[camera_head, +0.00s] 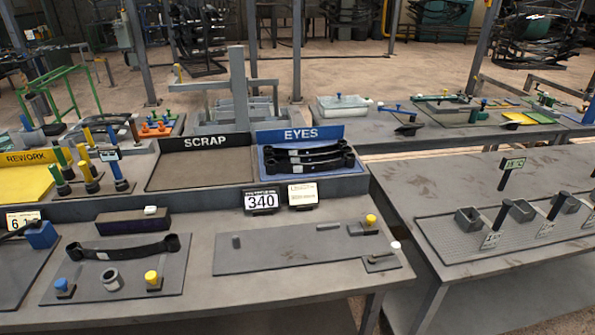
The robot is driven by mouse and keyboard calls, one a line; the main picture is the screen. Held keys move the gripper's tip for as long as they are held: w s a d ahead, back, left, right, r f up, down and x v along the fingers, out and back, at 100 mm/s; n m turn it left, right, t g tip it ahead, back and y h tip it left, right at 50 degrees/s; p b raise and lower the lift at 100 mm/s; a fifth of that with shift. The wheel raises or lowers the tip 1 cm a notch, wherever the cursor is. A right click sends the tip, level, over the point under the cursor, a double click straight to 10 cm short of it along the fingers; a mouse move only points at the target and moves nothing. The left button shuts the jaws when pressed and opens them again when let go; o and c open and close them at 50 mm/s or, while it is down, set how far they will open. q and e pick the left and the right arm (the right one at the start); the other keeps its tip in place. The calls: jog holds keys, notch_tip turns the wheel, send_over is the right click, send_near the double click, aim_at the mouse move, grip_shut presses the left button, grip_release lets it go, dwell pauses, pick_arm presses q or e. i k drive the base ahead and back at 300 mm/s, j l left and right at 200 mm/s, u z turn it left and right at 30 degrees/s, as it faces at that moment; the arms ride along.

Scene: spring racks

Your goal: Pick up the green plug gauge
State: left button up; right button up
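On the left, beside the yellow REWORK area, several upright coloured gauges stand close together on the raised back shelf of the bench. A green gauge (57,176) stands at the left of this group. Another green-bodied one (62,158) stands just behind it, partly overlapped. Which of the two is the plug gauge I cannot tell at this size. Yellow gauges (86,168) and blue gauges (116,172) stand close to their right. Neither of my grippers is in view, and nothing touches the gauges.
A grey SCRAP tray (198,170) and a blue EYES tray (268,170) with black springs stand to the right. On the near bench, a black spring (130,252), a grey ring (112,279) and a 340 display (261,201) show. A second bench (430,190) is at right.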

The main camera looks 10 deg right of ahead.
aim_at(61, 184)
jog(key=z, duration=0.25)
jog(key=u, duration=1.4)
